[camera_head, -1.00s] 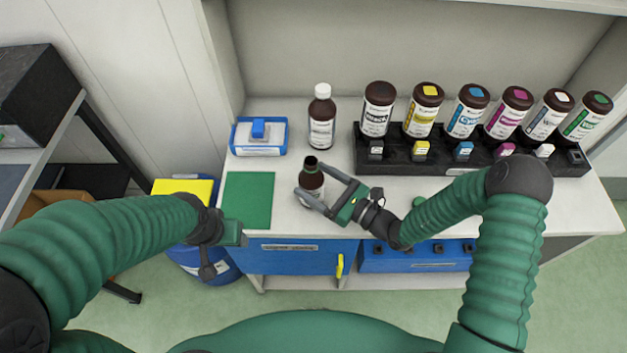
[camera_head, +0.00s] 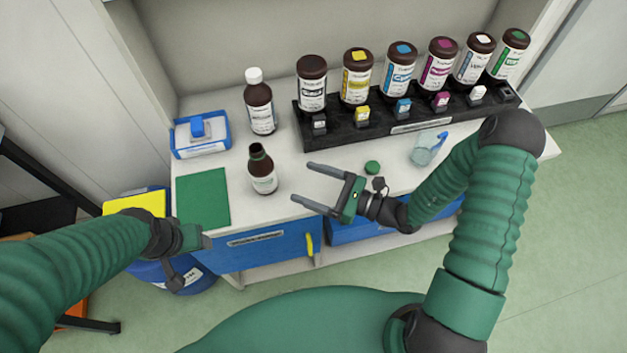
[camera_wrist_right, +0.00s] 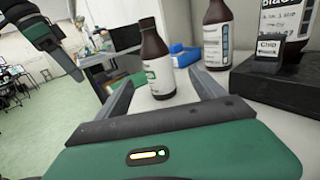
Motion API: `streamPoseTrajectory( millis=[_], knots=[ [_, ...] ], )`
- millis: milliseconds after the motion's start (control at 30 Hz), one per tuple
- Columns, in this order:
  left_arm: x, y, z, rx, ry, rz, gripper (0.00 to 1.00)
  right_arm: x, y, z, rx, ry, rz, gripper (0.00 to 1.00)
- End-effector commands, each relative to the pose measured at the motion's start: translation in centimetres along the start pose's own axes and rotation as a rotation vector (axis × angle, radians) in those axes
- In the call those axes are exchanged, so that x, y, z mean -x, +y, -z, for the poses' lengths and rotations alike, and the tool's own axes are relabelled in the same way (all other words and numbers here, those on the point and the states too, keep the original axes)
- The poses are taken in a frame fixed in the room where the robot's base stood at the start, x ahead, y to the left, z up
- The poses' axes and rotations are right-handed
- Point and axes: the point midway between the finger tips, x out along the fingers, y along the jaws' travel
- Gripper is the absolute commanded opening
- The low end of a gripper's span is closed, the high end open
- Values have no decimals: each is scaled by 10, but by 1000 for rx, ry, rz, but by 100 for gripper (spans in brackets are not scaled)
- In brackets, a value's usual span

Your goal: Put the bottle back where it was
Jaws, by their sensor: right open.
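A small brown bottle with an open, uncapped neck and white label (camera_head: 262,172) stands upright on the white counter, right of the green mat (camera_head: 204,198). It also shows in the right wrist view (camera_wrist_right: 158,72), between and beyond the fingers. My right gripper (camera_head: 302,182) is open and empty, to the right of the bottle and apart from it, its fingers pointing toward it.
A white-capped brown bottle (camera_head: 260,105) stands behind the open one. A black rack (camera_head: 300,127) holds several large ink bottles at the back. A clear glass vessel (camera_head: 424,150) stands near my right arm. A blue-white box (camera_head: 200,137) is at the left.

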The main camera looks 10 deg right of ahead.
Motion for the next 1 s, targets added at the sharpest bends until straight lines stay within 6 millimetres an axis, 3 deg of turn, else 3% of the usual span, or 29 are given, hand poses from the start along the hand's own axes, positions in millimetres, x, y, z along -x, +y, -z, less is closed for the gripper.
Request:
streamPoseTrajectory(
  millis=[67,133,167,233,300,367,433,500,633,767,1000],
  knots=[
    [0,0,0,0,0,0,59,-1,3,-1,5,4,-12,79],
    [0,0,0,0,0,0,59,-3,20,-2,42,35,-93,79],
    [0,0,0,0,0,0,59,-3,34,-3,72,62,-161,79],
    [0,0,0,1,0,0,59,6,80,0,196,167,-395,79],
    [0,0,0,0,0,0,59,37,124,13,397,329,-694,79],
    [0,0,0,0,0,0,59,77,141,26,626,488,-946,79],
    [0,0,0,0,0,0,59,120,127,34,931,659,-1181,79],
    [0,0,0,0,0,0,59,144,93,28,1242,794,-1336,79],
    [0,0,0,0,0,0,59,147,40,-2,1694,921,-1457,79],
    [0,0,0,0,0,0,59,140,21,-19,1870,951,-1478,79],
    [0,0,0,0,0,0,59,140,20,-19,1876,952,-1481,79]
  ],
)
